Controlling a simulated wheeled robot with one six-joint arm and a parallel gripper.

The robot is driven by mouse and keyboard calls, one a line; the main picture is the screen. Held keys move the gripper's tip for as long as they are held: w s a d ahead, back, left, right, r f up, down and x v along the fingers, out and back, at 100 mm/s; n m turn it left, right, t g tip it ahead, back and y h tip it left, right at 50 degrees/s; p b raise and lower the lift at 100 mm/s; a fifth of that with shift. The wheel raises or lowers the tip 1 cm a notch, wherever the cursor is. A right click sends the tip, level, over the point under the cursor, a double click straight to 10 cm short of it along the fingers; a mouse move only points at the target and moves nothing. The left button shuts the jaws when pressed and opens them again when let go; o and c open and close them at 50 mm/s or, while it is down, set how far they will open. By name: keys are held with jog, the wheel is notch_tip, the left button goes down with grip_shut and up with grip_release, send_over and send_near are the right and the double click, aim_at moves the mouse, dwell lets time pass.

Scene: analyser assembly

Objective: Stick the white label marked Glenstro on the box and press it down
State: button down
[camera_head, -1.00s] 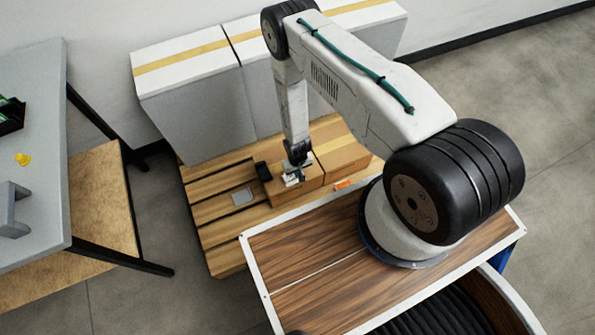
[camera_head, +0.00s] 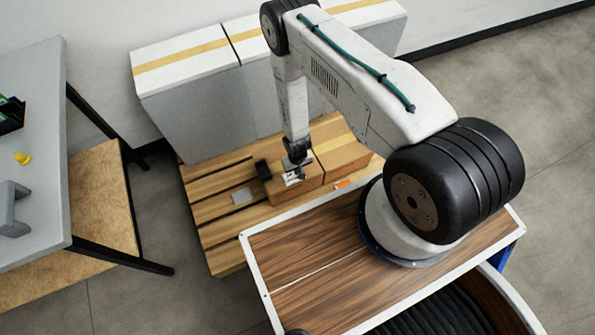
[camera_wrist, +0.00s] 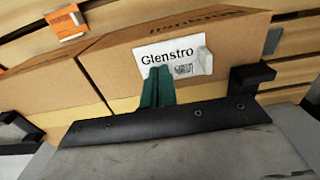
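The white label marked Glenstro (camera_wrist: 172,50) lies against the face of a brown cardboard box (camera_wrist: 115,65) in the wrist view. Its right edge looks curled away from the box. My gripper (camera_wrist: 160,75) has green fingertips close together, at the label's lower left edge; they look shut. I cannot tell whether they pinch the label or only touch it. In the head view the box (camera_head: 288,194) sits on the wooden pallet, with my gripper (camera_head: 297,170) directly over it and the small white label partly hidden beneath.
A taped carton (camera_head: 345,158) stands right of the box. A black object (camera_head: 263,170) and a grey plate (camera_head: 242,197) are to its left on the pallet (camera_head: 222,235). Large grey-white boxes (camera_head: 190,105) stand behind. An orange item (camera_head: 344,183) lies near the pallet's front.

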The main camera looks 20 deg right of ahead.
jog(key=shift+r, duration=2.35)
